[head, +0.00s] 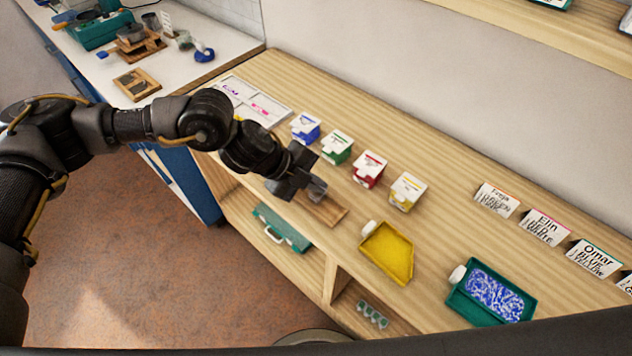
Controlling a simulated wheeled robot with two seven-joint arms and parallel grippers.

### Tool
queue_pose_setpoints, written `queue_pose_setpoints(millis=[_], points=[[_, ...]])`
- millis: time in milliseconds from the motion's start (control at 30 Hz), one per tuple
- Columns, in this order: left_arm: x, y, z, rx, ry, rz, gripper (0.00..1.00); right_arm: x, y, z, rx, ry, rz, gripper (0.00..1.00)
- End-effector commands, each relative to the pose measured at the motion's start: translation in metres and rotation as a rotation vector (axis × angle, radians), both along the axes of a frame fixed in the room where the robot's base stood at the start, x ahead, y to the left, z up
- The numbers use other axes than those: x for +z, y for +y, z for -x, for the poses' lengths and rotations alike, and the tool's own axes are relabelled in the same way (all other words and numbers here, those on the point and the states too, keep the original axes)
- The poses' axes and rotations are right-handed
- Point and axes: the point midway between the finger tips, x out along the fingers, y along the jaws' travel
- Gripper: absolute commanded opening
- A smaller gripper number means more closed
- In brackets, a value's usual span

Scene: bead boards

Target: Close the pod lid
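Several small pods with white tops stand in a row on the wooden bench: blue (305,128), green (337,148), red (369,169) and yellow (407,192). White flaps show on their tops, but at this size I cannot tell which lid is open or shut. My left gripper (314,190) points down over the bench front, left of and nearer than the red pod and apart from the pods. A small grey shape shows at its fingertips; I cannot tell whether it is held or part of the fingers. My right gripper is out of view.
A brown wooden block (325,211) lies beside the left gripper. A yellow tray (388,256) and a teal tray of blue and white beads (492,297) lie to the right. Name cards (545,227) stand behind. A white panel (250,100) lies left. The shelf below holds a teal case (282,228).

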Motion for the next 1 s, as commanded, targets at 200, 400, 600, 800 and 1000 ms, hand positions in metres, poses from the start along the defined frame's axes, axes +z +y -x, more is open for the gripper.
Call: queue_pose_setpoints(millis=[200, 400, 600, 800, 1000], points=[[0.0, 0.0, 0.0, 0.0, 0.001, -0.001, 0.25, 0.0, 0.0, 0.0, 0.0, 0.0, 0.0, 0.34], [0.0, 0.0, 0.0, 0.0, 0.001, -0.001, 0.25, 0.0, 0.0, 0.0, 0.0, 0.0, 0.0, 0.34], [0.011, 0.01, 0.001, 0.001, -0.001, 0.002, 0.25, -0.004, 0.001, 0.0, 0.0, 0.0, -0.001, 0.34], [0.041, 0.035, 0.004, 0.0, -0.003, 0.0, 0.25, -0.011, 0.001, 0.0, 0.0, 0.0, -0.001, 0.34], [0.068, 0.057, 0.008, 0.0, -0.002, 0.0, 0.25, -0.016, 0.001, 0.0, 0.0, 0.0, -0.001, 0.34]])
